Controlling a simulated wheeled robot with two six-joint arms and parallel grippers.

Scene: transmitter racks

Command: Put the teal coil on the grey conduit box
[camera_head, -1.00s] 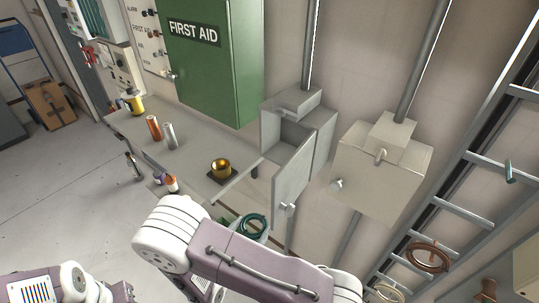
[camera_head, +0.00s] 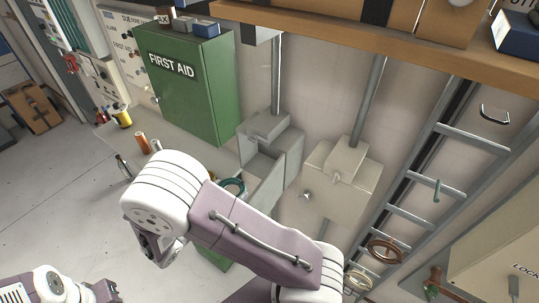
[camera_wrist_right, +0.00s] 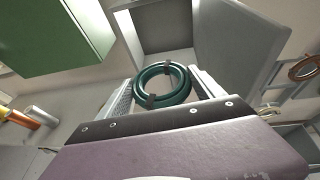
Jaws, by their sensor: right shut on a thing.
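The teal coil (camera_wrist_right: 162,84) is a ring with dark bands. In the right wrist view it sits between the fingers of my right gripper (camera_wrist_right: 162,78), which is shut on it. In the head view the coil (camera_head: 232,187) shows past my right arm, which hides most of the gripper. The grey conduit box (camera_head: 268,138) is on the wall with its door open, up and to the right of the coil. In the right wrist view the open box (camera_wrist_right: 165,28) is beyond the coil, which looks apart from it. My left gripper is out of sight.
The open door (camera_wrist_right: 228,40) stands at the box's right. A beige closed box (camera_head: 338,180) and a ladder rack (camera_head: 410,218) with a brown coil (camera_head: 386,250) are to the right. A green first aid cabinet (camera_head: 195,85) is left. A wooden shelf (camera_head: 330,38) crosses above.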

